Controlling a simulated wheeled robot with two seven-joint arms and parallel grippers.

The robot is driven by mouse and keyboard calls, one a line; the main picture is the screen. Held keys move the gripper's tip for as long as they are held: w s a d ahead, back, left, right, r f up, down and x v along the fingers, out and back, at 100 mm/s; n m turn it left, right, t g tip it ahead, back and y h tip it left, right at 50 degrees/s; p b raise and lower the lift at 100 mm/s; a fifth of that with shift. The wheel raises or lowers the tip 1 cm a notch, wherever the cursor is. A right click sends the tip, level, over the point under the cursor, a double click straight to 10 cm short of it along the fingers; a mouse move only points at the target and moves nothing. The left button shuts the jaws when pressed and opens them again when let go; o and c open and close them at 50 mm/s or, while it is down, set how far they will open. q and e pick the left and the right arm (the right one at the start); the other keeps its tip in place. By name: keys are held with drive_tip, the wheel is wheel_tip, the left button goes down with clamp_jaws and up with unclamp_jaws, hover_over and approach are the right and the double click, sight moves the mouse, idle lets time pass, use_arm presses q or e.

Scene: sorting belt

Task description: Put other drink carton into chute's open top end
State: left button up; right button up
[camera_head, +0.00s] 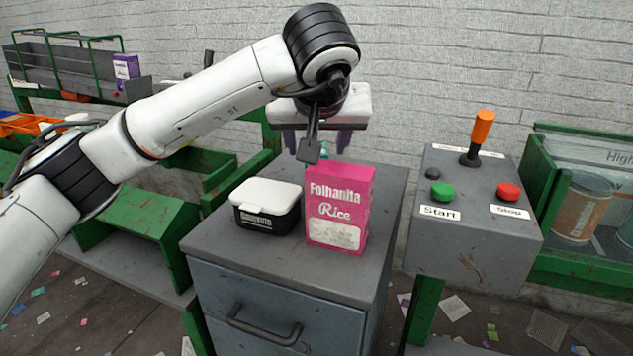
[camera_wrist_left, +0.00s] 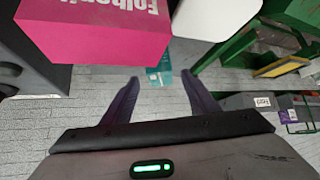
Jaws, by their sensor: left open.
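My left gripper (camera_head: 320,140) hangs behind the pink rice box, above the back of the grey cabinet. Its two fingers are apart in the left wrist view (camera_wrist_left: 162,92), with no carton held between them. A small teal thing shows beyond the fingers in the left wrist view (camera_wrist_left: 158,80); I cannot tell if it is a carton. A purple and white carton (camera_head: 126,66) stands upright at the grey trough far left, well away from the gripper. I cannot clearly make out the chute or its open top end. My right gripper is not in view.
The pink rice box (camera_head: 338,205) and a white-lidded black container (camera_head: 266,204) stand on the grey cabinet (camera_head: 290,262). A control box (camera_head: 470,215) with a lever and buttons is to the right. Green framework (camera_head: 140,210) stands left. Paper scraps litter the floor.

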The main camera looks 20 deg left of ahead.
use_arm(q)
drive_tip(key=b+x, duration=0.1)
drive_tip(key=x, duration=0.4)
drive_tip(key=shift+w, duration=0.15)
drive_tip(key=shift+r, duration=0.1)
drive_tip(key=shift+c, duration=0.4)
clamp_jaws()
